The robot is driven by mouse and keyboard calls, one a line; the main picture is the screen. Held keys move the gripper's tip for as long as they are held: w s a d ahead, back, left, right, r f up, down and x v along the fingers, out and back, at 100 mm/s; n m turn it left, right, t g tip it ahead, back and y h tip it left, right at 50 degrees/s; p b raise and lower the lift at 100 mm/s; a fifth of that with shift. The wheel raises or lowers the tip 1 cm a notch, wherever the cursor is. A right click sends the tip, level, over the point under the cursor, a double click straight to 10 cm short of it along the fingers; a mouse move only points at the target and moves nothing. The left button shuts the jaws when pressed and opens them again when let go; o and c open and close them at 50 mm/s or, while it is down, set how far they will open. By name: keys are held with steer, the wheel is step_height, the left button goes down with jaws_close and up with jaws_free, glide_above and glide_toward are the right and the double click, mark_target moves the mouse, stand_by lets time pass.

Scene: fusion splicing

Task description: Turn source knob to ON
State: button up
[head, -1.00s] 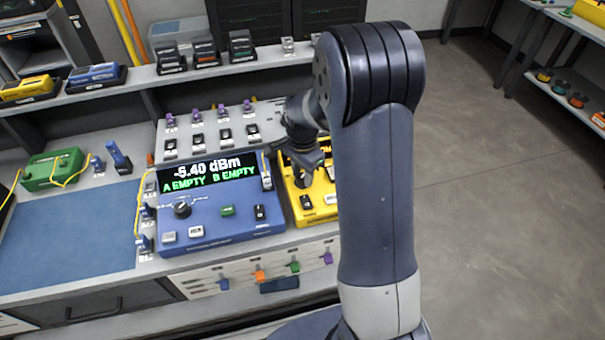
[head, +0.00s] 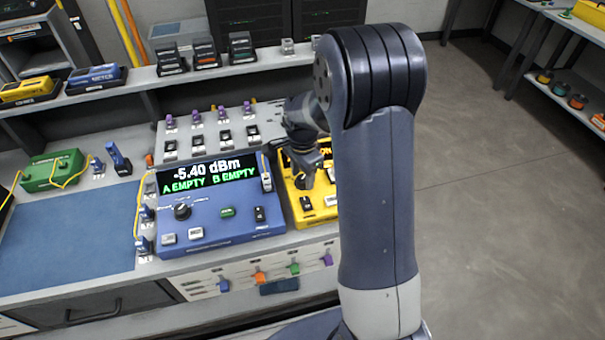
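The yellow unit (head: 311,212) sits on the bench just right of the blue meter (head: 213,232). Its right side is hidden behind my arm. A dark display strip (head: 325,152) at its top edge is partly visible, with letters that look like "ON". My gripper (head: 307,182) points down over the middle of the yellow unit, where a knob would be hidden under it. I cannot tell whether its fingers are open or shut, or whether they touch a knob. The blue meter shows "-5.40 dBm", "A EMPTY" and "B EMPTY", and has its own black knob (head: 182,211).
A blue mat (head: 66,236) and a green unit (head: 52,171) lie to the left. Behind the meter is a grey rack (head: 207,132) with several purple-topped and black parts. A shelf (head: 190,75) above holds several small devices. Coloured tabs line the drawer front below.

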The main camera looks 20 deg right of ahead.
mark_target(302, 178)
steer(key=shift+o, duration=0.6)
step_height(302, 178, up, 11)
steer(key=shift+f, duration=0.1)
step_height(302, 178, down, 11)
steer(key=shift+r, duration=0.15)
stand_by(0.5)
stand_by(0.5)
